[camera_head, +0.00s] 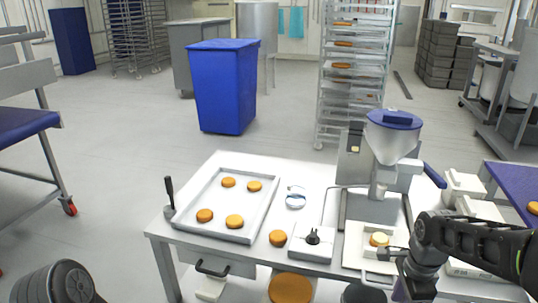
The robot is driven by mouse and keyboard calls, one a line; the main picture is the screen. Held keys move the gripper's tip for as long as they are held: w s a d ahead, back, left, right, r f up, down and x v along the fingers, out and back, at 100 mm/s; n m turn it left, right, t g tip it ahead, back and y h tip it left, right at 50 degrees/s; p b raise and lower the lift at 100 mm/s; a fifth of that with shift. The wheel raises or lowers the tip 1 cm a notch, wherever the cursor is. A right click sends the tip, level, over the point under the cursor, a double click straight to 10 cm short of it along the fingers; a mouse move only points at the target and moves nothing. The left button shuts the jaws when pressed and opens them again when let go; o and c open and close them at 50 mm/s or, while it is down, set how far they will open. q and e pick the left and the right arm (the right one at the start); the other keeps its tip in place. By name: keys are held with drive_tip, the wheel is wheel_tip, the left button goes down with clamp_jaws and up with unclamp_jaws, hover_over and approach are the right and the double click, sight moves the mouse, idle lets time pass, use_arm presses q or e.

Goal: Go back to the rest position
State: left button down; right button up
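My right arm comes in from the right edge. Its gripper (380,262) is low over the front right of the worktable, just in front of a round with a pale top (379,239) on a white board (355,246) under the filling machine (394,140). The fingers are small and partly hidden, so I cannot tell whether they are open or touching the round. A dark part of my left arm shows at the bottom left corner; my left gripper is out of view.
The worktable (325,181) holds a tray (262,207) with several brown rounds, a dark-handled tool (169,195), a loose round (278,238) and a small device with a black knob (312,240). A blue bin (225,90) stands behind. Open floor lies left of the table.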

drive_tip(key=w+a+f+n+t+y, duration=0.1)
drive_tip(key=w+a+f+n+t, duration=0.1)
drive_tip(key=a+f+n, duration=0.45)
drive_tip(key=w+a+f+n+t+y, duration=0.1)
drive_tip(key=w+a+f+n, duration=0.2)
drive_tip(key=a+f+n, duration=0.35)
drive_tip(key=s+a+f+n+g, duration=0.1)
drive_tip(key=s+a+f, duration=0.3)
drive_tip(key=s, duration=0.3)
drive_tip(key=s+a+f+n+g+y, duration=0.1)
drive_tip(key=s+a+f+n, duration=0.1)
drive_tip(key=s+a+f, duration=0.3)
drive_tip(key=s+a+f+n+g+y, duration=0.1)
drive_tip(key=s+a+f, duration=0.3)
drive_tip(key=s+f, duration=0.3)
drive_tip(key=s, duration=0.3)
drive_tip(key=shift+s+a+f+n, duration=0.15)
drive_tip(key=shift+s+f+n, duration=0.1)
drive_tip(key=shift+n, duration=0.05)
